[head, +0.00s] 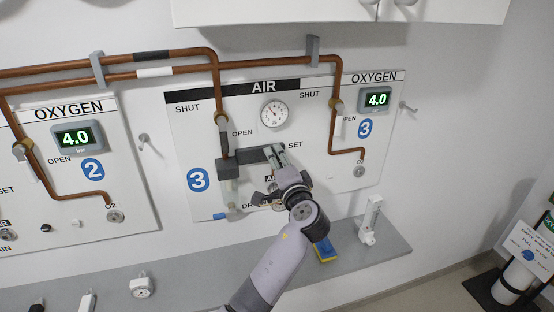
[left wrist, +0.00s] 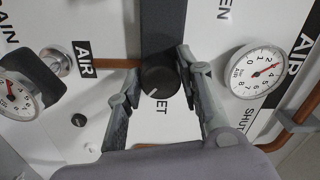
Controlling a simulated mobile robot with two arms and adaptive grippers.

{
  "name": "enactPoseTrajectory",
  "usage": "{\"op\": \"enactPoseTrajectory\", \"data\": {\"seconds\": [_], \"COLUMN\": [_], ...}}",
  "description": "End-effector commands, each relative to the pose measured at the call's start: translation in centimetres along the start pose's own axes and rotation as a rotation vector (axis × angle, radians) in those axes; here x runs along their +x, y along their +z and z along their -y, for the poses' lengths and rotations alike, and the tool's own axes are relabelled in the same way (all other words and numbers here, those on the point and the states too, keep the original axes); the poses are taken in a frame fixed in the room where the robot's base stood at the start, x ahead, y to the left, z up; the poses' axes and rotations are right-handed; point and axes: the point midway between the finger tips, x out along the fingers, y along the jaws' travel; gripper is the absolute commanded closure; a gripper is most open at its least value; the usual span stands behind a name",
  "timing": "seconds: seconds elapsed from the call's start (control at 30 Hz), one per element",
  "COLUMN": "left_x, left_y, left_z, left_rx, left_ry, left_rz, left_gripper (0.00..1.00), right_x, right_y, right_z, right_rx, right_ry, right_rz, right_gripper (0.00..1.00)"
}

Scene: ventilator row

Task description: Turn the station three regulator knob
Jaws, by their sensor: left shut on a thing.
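The station three regulator knob (left wrist: 159,80) is a round black knob with a white pointer mark. It sits at the end of a dark grey block (left wrist: 163,30) on the air panel, beside the partly covered SET label. My left gripper (left wrist: 157,70) has a finger on each side of the knob and is shut on it. In the head view the left gripper (head: 274,154) reaches the panel just left of the SET label and hides the knob. My right gripper is in neither view.
A pressure gauge (head: 274,114) is above the gripper, and copper pipes (head: 218,85) run down the panel. The oxygen display (head: 376,99) reads 4.0. A grey shelf (head: 385,247) below carries a flowmeter (head: 370,220) and a blue and yellow item (head: 325,250).

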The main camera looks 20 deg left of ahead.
Motion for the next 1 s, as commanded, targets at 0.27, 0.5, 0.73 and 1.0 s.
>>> {"op": "enactPoseTrajectory", "data": {"seconds": [0.27, 0.5, 0.73, 1.0], "left_x": [-0.04, -0.04, -0.02, -0.31], "left_y": [-0.14, -0.11, -0.05, -0.03], "left_z": [0.04, 0.03, 0.01, -0.05], "left_rx": [0.003, 0.002, 0.002, 0.002], "left_ry": [-0.001, -0.001, 0.0, 0.001], "left_rz": [-0.004, -0.004, -0.002, -0.001], "left_gripper": [0.94, 0.57, 0.46, 0.46], "right_x": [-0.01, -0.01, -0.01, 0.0], "right_y": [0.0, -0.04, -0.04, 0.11], "right_z": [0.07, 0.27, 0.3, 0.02], "right_rx": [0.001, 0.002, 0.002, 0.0], "right_ry": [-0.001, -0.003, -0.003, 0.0], "right_rz": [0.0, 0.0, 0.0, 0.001], "right_gripper": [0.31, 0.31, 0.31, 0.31]}}
